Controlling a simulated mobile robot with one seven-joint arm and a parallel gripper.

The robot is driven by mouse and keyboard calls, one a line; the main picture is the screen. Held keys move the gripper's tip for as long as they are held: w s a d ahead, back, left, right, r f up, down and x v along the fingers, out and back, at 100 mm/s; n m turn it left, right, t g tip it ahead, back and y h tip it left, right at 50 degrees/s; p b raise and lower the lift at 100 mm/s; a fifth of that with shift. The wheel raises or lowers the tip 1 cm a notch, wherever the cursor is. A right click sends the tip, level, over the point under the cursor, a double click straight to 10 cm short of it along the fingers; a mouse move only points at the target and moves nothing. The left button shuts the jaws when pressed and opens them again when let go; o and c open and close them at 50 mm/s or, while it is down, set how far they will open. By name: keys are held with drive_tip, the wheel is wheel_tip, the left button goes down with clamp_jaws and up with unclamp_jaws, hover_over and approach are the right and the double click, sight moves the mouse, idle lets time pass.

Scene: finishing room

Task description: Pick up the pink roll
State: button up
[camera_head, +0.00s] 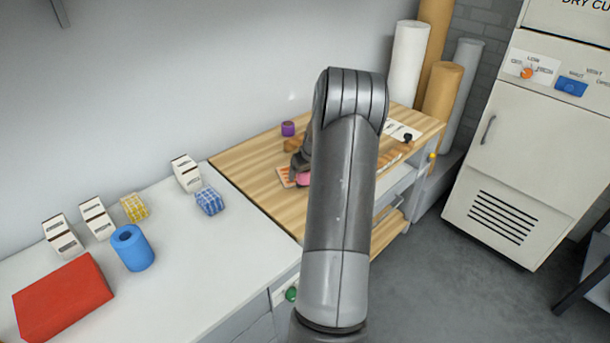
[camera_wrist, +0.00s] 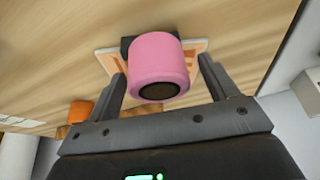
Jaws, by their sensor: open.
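The pink roll (camera_wrist: 158,62) stands out in the wrist view, with a dark hole in the end that faces the camera. It lies on or over a small light board with orange marks (camera_wrist: 197,46), with a dark piece behind it. My gripper (camera_wrist: 162,82) is open, with one finger on each side of the roll and a visible gap at each. In the head view only a bit of the pink roll (camera_head: 303,180) shows on the wooden table; my arm hides the rest. My gripper is mostly hidden there too.
On the wooden table (camera_head: 245,160) are a purple roll (camera_head: 288,129) and a white sheet (camera_head: 402,131). In the wrist view an orange object (camera_wrist: 80,113) lies left of my gripper. The white counter (camera_head: 185,255) holds a blue roll (camera_head: 132,248), a red block (camera_head: 62,298) and several small boxes.

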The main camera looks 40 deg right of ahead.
drive_tip(key=c, duration=1.2)
drive_tip(key=shift+r, duration=0.15)
wheel_tip(320, 180, up, 4)
drive_tip(key=shift+r, duration=0.2)
drive_tip(key=s+d+r, duration=0.4)
drive_tip(key=s+r, duration=0.2)
drive_tip(key=s, duration=0.4)
drive_tip(key=w+f, duration=0.2)
drive_tip(key=w, duration=0.3)
drive_tip(key=w+f, duration=0.3)
drive_tip(key=w, duration=0.2)
drive_tip(key=w+a+f, duration=0.1)
drive_tip(key=w+f, duration=0.2)
drive_tip(key=w, duration=0.2)
drive_tip(key=shift+w+f, duration=0.2)
drive_tip(key=shift+w, duration=0.15)
drive_tip(key=shift+w+f, duration=0.1)
drive_tip(key=shift+w, duration=0.05)
drive_tip(key=shift+f, duration=1.95)
